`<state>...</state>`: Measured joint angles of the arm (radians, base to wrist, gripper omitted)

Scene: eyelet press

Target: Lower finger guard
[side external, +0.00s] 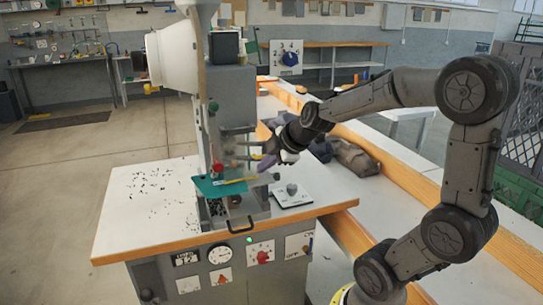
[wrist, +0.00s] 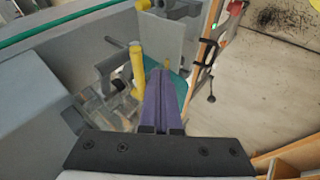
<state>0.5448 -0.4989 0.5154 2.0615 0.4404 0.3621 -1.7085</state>
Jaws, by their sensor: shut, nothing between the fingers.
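My gripper (side external: 265,163) is at the right side of the eyelet press (side external: 232,110). Its two purple fingers (wrist: 160,74) are together in the wrist view, with nothing between them. A see-through panel, which looks like the finger guard (side external: 237,146), stands above the teal work plate (side external: 212,188). A pale grey panel (wrist: 168,38) beyond the fingertips in the wrist view may be the same guard. A yellow bar (wrist: 138,68) is just left of the fingertips there; I cannot tell whether they touch. A yellow strip (side external: 238,181) also shows over the work plate.
A black drawer handle (side external: 242,226) is at the press front. The bench's left part holds only scattered black bits.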

